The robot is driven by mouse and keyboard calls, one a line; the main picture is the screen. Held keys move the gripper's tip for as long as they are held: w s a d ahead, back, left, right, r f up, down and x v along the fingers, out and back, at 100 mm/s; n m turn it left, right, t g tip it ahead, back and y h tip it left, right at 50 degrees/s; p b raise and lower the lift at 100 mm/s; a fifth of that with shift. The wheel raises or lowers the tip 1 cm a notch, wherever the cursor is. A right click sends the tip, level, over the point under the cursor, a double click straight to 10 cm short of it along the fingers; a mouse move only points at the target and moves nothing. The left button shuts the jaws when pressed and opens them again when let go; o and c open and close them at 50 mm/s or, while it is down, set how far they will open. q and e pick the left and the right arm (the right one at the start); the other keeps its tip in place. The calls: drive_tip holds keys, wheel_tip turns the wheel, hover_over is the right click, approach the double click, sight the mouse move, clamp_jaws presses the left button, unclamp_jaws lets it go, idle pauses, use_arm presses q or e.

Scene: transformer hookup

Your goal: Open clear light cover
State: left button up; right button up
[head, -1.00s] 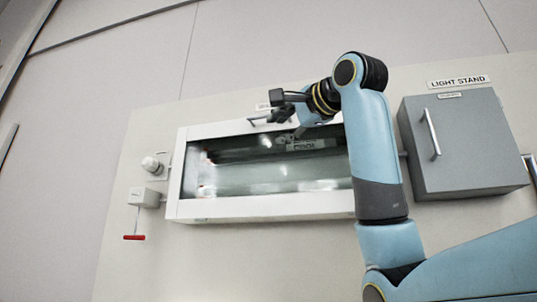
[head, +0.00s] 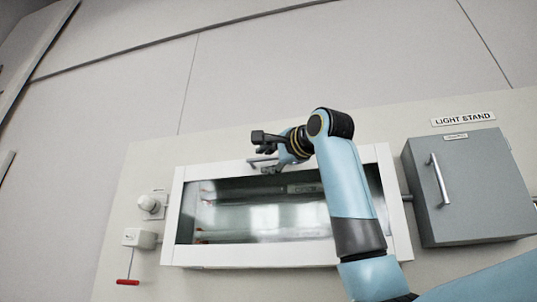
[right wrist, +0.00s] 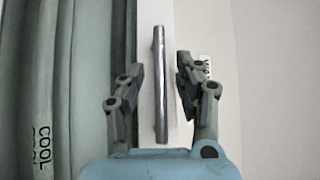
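The light's clear cover (head: 215,216) is a long transparent pane in a white frame (head: 290,253) on the wall panel. It looks closed, with dim tubes behind it. A metal bar handle (head: 262,160) sits on the frame's top edge. My right gripper (head: 265,153) is at this handle. In the right wrist view, the handle (right wrist: 160,85) stands between the two spread fingers of the right gripper (right wrist: 160,88), with gaps visible on both sides. The gripper looks open. A tube marked "COOL" (right wrist: 42,150) shows through the pane at left. My left gripper is not in view.
A grey box (head: 472,195) with its own handle, under a "LIGHT STAND" sign (head: 463,119), is right of the light. At left are a white round fitting (head: 149,203) and a small switch box with a red-tipped lever (head: 128,282). The wall above is clear.

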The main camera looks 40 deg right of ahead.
clamp_jaws()
drive_tip(key=shift+a, duration=0.1)
drive_tip(key=shift+f, duration=0.1)
idle(0.3)
